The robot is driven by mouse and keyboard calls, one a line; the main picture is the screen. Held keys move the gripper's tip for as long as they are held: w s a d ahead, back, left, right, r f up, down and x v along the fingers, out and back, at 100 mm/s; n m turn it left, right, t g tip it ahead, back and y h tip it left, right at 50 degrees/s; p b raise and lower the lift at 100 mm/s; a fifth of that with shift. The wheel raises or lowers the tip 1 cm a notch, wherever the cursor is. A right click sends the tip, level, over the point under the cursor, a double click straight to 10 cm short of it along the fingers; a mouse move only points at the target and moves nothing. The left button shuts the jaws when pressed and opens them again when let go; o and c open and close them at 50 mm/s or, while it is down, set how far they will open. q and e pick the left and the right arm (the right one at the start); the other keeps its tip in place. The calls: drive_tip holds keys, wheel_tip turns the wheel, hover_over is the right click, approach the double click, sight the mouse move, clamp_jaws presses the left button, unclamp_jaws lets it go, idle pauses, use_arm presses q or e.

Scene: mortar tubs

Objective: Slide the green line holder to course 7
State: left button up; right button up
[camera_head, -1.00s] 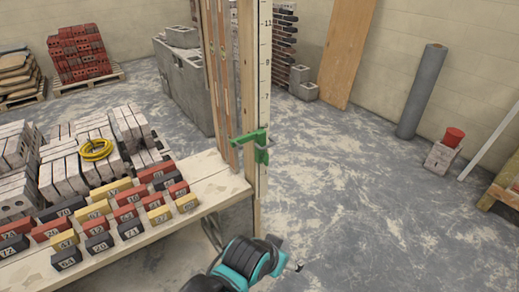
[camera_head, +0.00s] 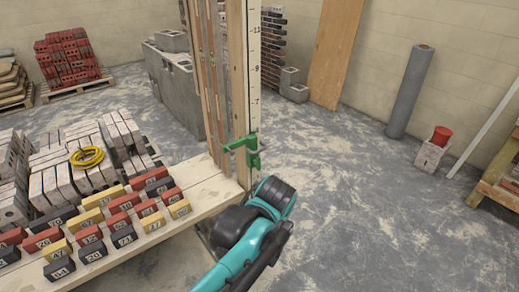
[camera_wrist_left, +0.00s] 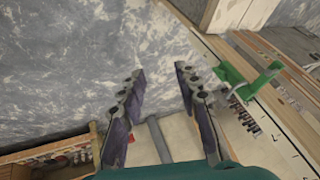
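The green line holder (camera_head: 252,152) sits around the pale numbered staff (camera_head: 254,60), below its 7 mark. In the left wrist view the green holder (camera_wrist_left: 236,82) is right of my left gripper (camera_wrist_left: 160,72), apart from the fingers. The two dark fingers are spread open with nothing between them. In the head view my left arm reaches up from the bottom, its dark wrist just below and right of the holder; the fingers are not clear there. My right gripper is in neither view.
A plank bench (camera_head: 205,190) holds several numbered blocks left of the staff. Wooden posts (camera_head: 213,80) stand close beside the staff. A yellow hose coil (camera_head: 87,157) lies on stacked bricks.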

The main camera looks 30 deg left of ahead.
use_arm(q)
drive_tip(key=w+a+r+g+y+p, duration=0.1)
drive_tip(key=w+a+r+y, duration=0.15)
drive_tip(key=w, duration=0.25)
drive_tip(key=w+a+r+y, duration=0.1)
drive_tip(key=w+a, duration=0.2)
drive_tip(key=w, duration=0.3)
drive_tip(key=g+y+p, duration=0.3)
drive_tip(key=y, duration=0.3)
approach(262, 150)
drive_tip(key=s+r, duration=0.1)
drive_tip(key=s, duration=0.1)
drive_tip(key=w+a+f+g+y+p, duration=0.1)
drive_tip(key=w+a+f+y+p, duration=0.1)
drive_tip(key=w+f+y, duration=0.15)
drive_tip(key=a+f+b, duration=0.1)
drive_tip(key=a, duration=0.1)
drive_tip(key=a+b, duration=0.1)
drive_tip(key=a, duration=0.2)
drive_tip(key=a+f, duration=0.1)
drive_tip(key=a, duration=0.1)
drive_tip(key=shift+s+a+f+b, duration=0.2)
drive_tip(key=shift+a+f+b, duration=0.1)
drive_tip(key=shift+b, duration=0.1)
drive_tip(key=shift+d, duration=0.1)
clamp_jaws()
